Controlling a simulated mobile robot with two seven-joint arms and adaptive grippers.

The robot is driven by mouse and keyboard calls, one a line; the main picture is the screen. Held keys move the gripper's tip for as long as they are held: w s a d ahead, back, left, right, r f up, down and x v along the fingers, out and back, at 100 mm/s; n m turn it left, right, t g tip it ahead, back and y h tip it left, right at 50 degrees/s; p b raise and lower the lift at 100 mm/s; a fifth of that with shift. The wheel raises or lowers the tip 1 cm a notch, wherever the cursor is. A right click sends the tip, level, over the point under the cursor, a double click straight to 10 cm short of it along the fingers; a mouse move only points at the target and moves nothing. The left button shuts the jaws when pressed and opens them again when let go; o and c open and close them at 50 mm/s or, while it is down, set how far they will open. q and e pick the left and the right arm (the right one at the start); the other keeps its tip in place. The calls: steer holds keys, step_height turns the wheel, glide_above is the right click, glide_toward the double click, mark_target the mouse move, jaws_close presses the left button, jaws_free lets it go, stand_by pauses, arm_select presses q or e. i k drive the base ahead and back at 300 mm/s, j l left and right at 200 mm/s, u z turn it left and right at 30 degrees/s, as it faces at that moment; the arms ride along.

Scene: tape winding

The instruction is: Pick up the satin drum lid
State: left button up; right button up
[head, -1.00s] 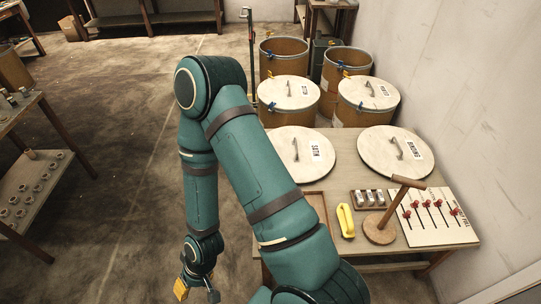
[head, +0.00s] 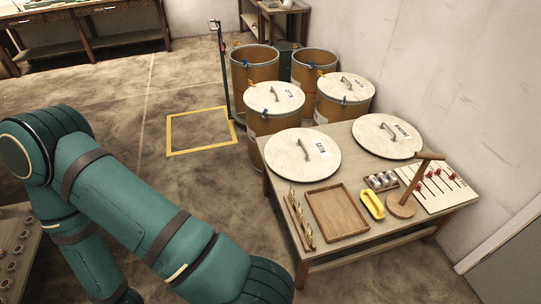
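The satin drum lid (head: 289,165) is a round pale wooden disc with a bowed handle and a SATIN label. It lies flat on the far left part of the wooden table (head: 352,253), label and handle facing up. My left arm spans the lower left of the head view, apart from the lid and the table. Its gripper is out of the picture below. My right arm and gripper are not in view.
A BINDING lid (head: 375,140) lies to the right of the satin lid. Lidded drums (head: 272,99) stand close behind the table. A tray (head: 338,214), yellow item (head: 372,204), wooden stand (head: 402,206) and pin board (head: 440,188) sit nearer. Floor left of the table is clear.

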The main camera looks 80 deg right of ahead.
mark_target(304, 154)
steer(key=i+z, duration=0.75)
steer(key=i+j+z, duration=0.1)
steer(key=z, duration=0.25)
steer(key=i+l+z, duration=0.1)
steer(key=i+z, duration=0.2)
steer(key=z, duration=0.15)
steer(key=i+z, duration=0.4)
steer(key=i+j+z, duration=0.15)
steer(key=z, duration=0.3)
steer(key=i+z, duration=0.25)
steer(key=z, duration=0.2)
steer(key=i+j+z, duration=0.1)
steer(key=z, duration=0.4)
steer(key=i+j+z, duration=0.2)
steer(key=z, duration=0.25)
steer(key=i+z, duration=0.2)
steer(key=z, duration=0.25)
steer(key=i+j+z, duration=0.15)
steer(key=z, duration=0.35)
steer(key=i+j+z, duration=0.1)
steer(key=z, duration=0.35)
steer(key=i+j+z, duration=0.15)
steer(key=z, duration=0.15)
steer(key=i+j+z, duration=0.1)
steer(key=j+z, duration=0.2)
